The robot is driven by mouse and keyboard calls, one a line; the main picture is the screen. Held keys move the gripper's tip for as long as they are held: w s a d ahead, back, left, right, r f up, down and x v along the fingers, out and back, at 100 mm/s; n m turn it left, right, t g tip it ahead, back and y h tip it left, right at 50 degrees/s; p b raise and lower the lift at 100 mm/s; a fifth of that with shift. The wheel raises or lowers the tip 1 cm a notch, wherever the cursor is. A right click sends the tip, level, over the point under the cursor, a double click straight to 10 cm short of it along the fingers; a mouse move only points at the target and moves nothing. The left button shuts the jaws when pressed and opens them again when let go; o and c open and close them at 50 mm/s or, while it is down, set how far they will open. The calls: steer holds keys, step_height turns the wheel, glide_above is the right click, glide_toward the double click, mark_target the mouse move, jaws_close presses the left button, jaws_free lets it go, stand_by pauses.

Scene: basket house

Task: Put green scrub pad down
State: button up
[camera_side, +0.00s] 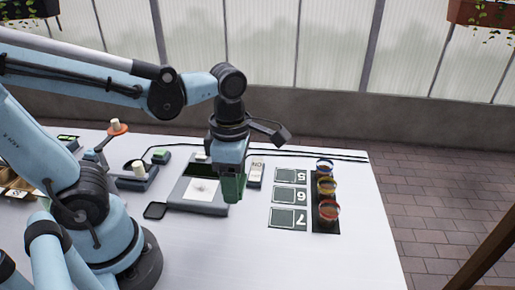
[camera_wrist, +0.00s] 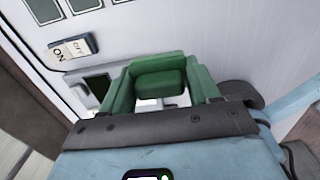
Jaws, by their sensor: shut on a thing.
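The green scrub pad (camera_wrist: 160,84) sits between the two green fingers of my gripper (camera_wrist: 162,92) in the wrist view, and the gripper is shut on it. In the side view my gripper (camera_side: 232,187) points down above the white table, at the right edge of a grey device with a pale square plate. There the green of the fingers and of the pad cannot be told apart. Whether the pad touches anything below it is not clear.
The grey device (camera_side: 182,207) has a switch box (camera_side: 256,173) to its right. Cards marked 5, 6 and 7 (camera_side: 288,196) lie beside a dark strip (camera_side: 326,228) with three coloured jars. A small black square (camera_side: 155,211) lies left of the device. The front right table is clear.

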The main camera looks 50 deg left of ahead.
steer(key=s+d, duration=0.3)
steer(key=d, duration=0.5)
glide_above(248, 214)
step_height(248, 214, down, 7)
steer(key=shift+s+r, duration=0.1)
steer(key=shift+f, duration=2.1)
steer(key=shift+f, duration=0.35)
steer(key=o, duration=1.1)
step_height(248, 214, up, 13)
steer(key=shift+f, duration=0.2)
steer(key=a+m+t, duration=0.1)
steer(key=m+t, duration=0.1)
steer(key=m, duration=0.7)
steer(key=a+r+m+t, duration=0.1)
steer(key=m+t, duration=0.1)
steer(key=m, duration=0.7)
steer(key=r+m+t, duration=0.1)
steer(key=m+t, duration=0.2)
steer(key=m, duration=0.6)
steer(key=shift+w+a, duration=0.4)
